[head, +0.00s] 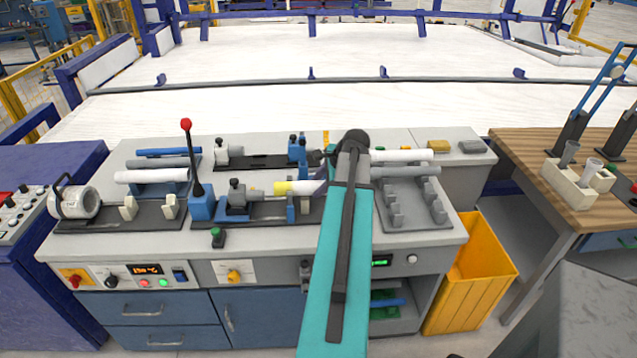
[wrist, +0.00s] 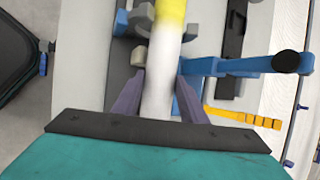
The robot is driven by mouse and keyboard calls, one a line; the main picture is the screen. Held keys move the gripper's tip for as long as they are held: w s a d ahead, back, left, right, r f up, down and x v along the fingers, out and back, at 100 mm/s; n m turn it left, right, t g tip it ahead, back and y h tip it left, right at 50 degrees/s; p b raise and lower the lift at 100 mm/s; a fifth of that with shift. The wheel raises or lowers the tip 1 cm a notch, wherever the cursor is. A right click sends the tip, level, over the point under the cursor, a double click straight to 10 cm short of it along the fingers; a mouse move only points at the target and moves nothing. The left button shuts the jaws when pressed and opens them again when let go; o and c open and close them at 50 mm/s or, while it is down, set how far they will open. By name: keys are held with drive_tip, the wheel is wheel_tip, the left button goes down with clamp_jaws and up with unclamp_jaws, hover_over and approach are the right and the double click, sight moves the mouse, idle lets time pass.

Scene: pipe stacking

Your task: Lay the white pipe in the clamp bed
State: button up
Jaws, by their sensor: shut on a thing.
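The white pipe with a yellow band (wrist: 158,82) runs between the two purple fingers of my gripper (wrist: 158,100) in the wrist view. The gripper is shut on it. In the head view, the yellow band and a short white length (head: 300,187) show left of my gripper (head: 320,180), and my teal arm hides the rest. The pipe lies lengthwise along the front clamp bed (head: 262,211), with its blue clamps and dark base. I cannot tell whether it touches the bed or is just above it. A blue clamp (wrist: 230,66) stands beside the pipe in the wrist view.
A red-knobbed lever (head: 187,126) rises left of the bed. A second fixture (head: 250,160) lies behind. Racks hold other pipes at left (head: 150,176) and right (head: 405,155). A yellow bin (head: 470,290) stands at right. The bench front edge is mostly bare.

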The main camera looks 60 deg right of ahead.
drive_tip(key=shift+f, duration=0.6)
drive_tip(key=o, duration=1.3)
drive_tip(key=d+b+v, duration=0.1)
drive_tip(key=b+v, duration=0.1)
drive_tip(key=v, duration=1.1)
drive_tip(key=shift+s+a+r+b, duration=0.2)
drive_tip(key=shift+a+r+b, duration=0.15)
drive_tip(key=shift+a, duration=0.15)
